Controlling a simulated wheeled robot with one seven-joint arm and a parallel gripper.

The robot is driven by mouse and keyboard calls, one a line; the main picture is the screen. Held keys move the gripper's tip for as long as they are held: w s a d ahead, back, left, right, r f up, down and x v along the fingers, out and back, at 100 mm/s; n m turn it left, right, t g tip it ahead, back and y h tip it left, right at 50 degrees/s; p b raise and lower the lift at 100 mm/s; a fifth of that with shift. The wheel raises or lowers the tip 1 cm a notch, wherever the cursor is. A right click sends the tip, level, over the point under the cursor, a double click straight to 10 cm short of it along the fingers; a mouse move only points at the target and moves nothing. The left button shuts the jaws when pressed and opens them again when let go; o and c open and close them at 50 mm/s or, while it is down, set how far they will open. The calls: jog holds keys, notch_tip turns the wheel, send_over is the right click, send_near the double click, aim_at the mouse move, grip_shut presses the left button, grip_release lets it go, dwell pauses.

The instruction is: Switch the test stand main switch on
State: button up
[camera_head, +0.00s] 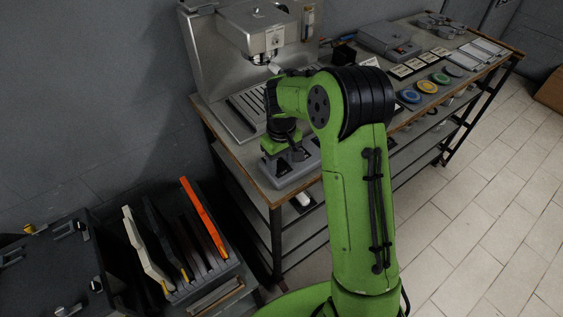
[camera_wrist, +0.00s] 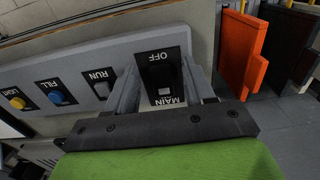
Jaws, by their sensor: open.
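The main switch (camera_wrist: 160,73) is a black switch on a black plate lettered MAIN and OFF, upside down in the wrist view. It sits at the end of the grey control panel (camera_wrist: 76,73), which also shows at the table's front left corner in the head view (camera_head: 291,178). My gripper (camera_wrist: 163,90) is open, with one grey finger on each side of the switch plate. I cannot tell whether the fingers touch it, or how the switch is set. In the head view my gripper (camera_head: 283,148) points down over the panel, hiding the switch.
The RUN (camera_wrist: 99,83), FILL (camera_wrist: 56,93) and LIGHT (camera_wrist: 17,99) controls sit in a row beside the main switch. The test stand (camera_head: 255,40) rises behind. A rack with an orange panel (camera_head: 204,218) stands left of the table.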

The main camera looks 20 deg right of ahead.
jog(key=shift+f, duration=0.15)
grip_shut()
jog(key=r+g+p, duration=0.1)
jog(key=p, duration=0.2)
jog(key=shift+w+a+g+h+p, duration=0.15)
jog(key=shift+g+h+p, duration=0.2)
jog(key=shift+p, duration=0.6)
jog(key=shift+w+g+p, duration=0.2)
jog(key=shift+g+p, duration=0.25)
jog(key=shift+p, duration=0.55)
jog(key=shift+w+f+g, duration=0.1)
jog(key=shift+f+g, duration=0.05)
jog(key=shift+g, duration=0.15)
grip_release()
